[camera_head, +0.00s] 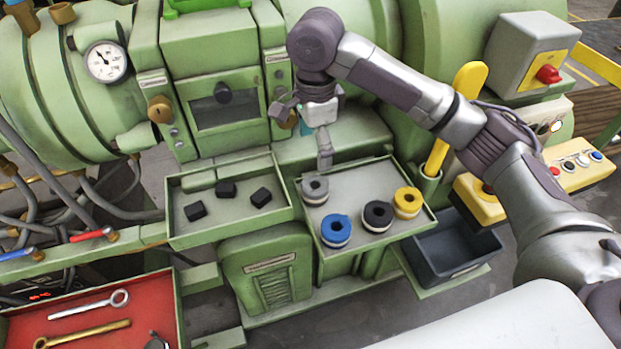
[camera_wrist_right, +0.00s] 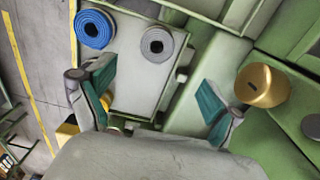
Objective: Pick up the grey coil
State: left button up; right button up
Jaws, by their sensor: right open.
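The grey coil (camera_head: 315,189) lies flat at the back left corner of the green-rimmed right tray (camera_head: 352,178). In the right wrist view the grey coil (camera_wrist_right: 157,44) shows from above, beyond the fingertips, with its dark centre hole. My right gripper (camera_head: 305,134) is above and behind the coil in the head view, apart from it. In the wrist view the right gripper (camera_wrist_right: 155,88) has its two teal-padded fingers spread wide with nothing between them. My left gripper is not in view.
A blue coil (camera_head: 336,230), a black coil (camera_head: 378,215) and a yellow coil (camera_head: 407,202) share the tray. The left tray (camera_head: 180,221) holds black blocks (camera_head: 226,189). A dark bin (camera_head: 455,250) stands at right. A brass knob (camera_wrist_right: 262,85) is near the right finger.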

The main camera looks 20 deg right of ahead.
aim_at(314, 185)
jog(key=f, duration=0.7)
jog(key=shift+s, duration=0.35)
jog(key=shift+f, duration=0.6)
notch_tip(314, 185, down, 4)
jog(key=shift+r, duration=0.2)
jog(key=shift+w+f, duration=0.1)
jog(key=shift+f, duration=0.3)
jog(key=c, duration=1.3)
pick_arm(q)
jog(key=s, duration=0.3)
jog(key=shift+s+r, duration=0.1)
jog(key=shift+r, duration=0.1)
